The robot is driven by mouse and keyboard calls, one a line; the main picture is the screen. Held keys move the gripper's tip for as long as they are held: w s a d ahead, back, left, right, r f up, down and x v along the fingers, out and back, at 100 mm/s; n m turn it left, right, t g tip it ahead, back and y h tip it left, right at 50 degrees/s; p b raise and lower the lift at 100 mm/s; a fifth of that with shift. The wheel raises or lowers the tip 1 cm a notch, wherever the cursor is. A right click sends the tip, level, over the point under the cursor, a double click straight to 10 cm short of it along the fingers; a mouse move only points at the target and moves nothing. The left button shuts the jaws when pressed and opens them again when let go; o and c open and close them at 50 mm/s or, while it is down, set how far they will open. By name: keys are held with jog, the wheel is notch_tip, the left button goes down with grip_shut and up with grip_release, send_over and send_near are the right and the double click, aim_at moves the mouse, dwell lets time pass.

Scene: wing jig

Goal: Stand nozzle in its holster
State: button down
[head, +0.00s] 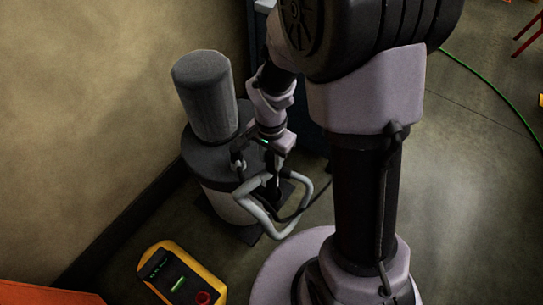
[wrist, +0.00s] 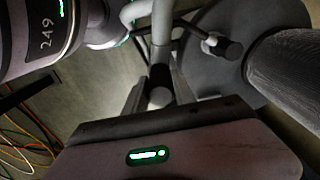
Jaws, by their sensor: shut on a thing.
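My gripper (head: 270,153) is shut on a dark, tube-like piece (head: 272,184), which appears to be the nozzle. It points down beside the grey drum-shaped machine (head: 226,208), close to its pale bent-tube handle (head: 252,212). In the wrist view the held piece (wrist: 160,72) shows as a dark tube with a paler end, in front of my gripper's body. I cannot pick out the holster for certain, nor tell whether the nozzle touches it. A short dark fitting with a pale collar (wrist: 211,43) sticks out near the drum's top.
A tall grey cylinder (head: 206,100) stands on the drum, close to the wall (head: 90,110). A yellow box with a lit display (head: 178,275) lies at the lower left. Coloured cables (wrist: 25,140) lie on the floor. Open floor (head: 470,200) is at right.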

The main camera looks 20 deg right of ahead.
dwell(0.3)
jog(key=shift+f+b, duration=1)
jog(key=shift+f, duration=0.9)
jog(key=c, duration=0.9)
grip_release()
jog(key=shift+c, duration=0.2)
notch_tip(320, 180, up, 17)
jog(key=p, duration=0.8)
jog(key=shift+a+r, duration=0.15)
